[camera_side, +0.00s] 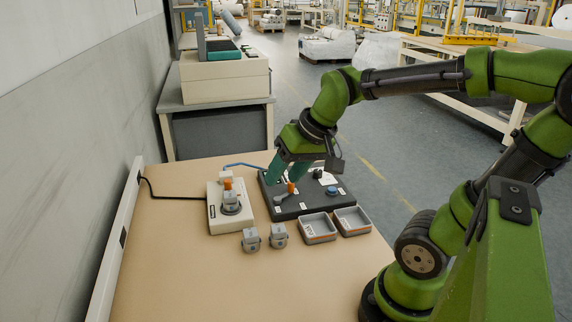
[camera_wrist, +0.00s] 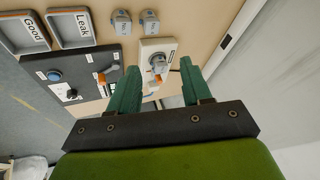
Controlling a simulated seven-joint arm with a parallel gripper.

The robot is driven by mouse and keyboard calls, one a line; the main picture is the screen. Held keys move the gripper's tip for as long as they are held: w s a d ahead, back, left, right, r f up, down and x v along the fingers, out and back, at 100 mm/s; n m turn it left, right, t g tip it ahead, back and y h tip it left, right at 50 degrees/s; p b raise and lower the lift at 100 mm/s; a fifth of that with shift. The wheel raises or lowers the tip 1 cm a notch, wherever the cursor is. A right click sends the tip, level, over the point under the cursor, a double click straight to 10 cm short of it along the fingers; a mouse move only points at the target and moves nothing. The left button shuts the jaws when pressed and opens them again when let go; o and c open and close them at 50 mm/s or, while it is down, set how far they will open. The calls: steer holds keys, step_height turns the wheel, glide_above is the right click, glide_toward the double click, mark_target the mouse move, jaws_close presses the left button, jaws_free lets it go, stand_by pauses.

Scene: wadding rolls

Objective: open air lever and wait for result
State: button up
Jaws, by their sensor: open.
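The dark control panel (camera_side: 310,205) lies on the table with a short orange-tipped lever (camera_side: 291,188) on its left part. The lever also shows in the wrist view (camera_wrist: 102,78), just left of the left finger. My gripper (camera_side: 283,178), with teal fingers, is above the panel's left part, close to the lever; whether it touches cannot be told. In the wrist view my gripper (camera_wrist: 160,76) is open with nothing seen between its fingertips except the test station behind. The pale test station (camera_side: 216,217) bears a grey part with an orange piece (camera_side: 228,184) above it.
Two grey parts (camera_side: 250,240) (camera_side: 278,235) stand in front of the station. Trays marked Good (camera_wrist: 27,32) and Leak (camera_wrist: 72,25) lie beside them. The panel has a blue knob (camera_side: 332,190). A blue hose and black cable run behind. The table's front left is clear.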

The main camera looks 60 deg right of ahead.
steer(key=w+d+f+n+g, duration=0.1)
steer(key=w+d+n+g, duration=0.4)
steer(key=d, duration=0.6)
steer(key=w+d+f+n+g, duration=0.1)
steer(key=w+d+n, duration=0.2)
steer(key=w+d, duration=0.55)
steer(key=shift+h, duration=0.3)
steer(key=f, duration=0.5)
steer(key=s+d+f, duration=0.1)
steer(key=f, duration=0.5)
steer(key=s+d+f, duration=0.1)
steer(key=f, duration=0.4)
steer(key=shift+s+d+f, duration=0.15)
steer(key=shift+s+d, duration=0.05)
steer(key=shift+d, duration=0.05)
jaws_close()
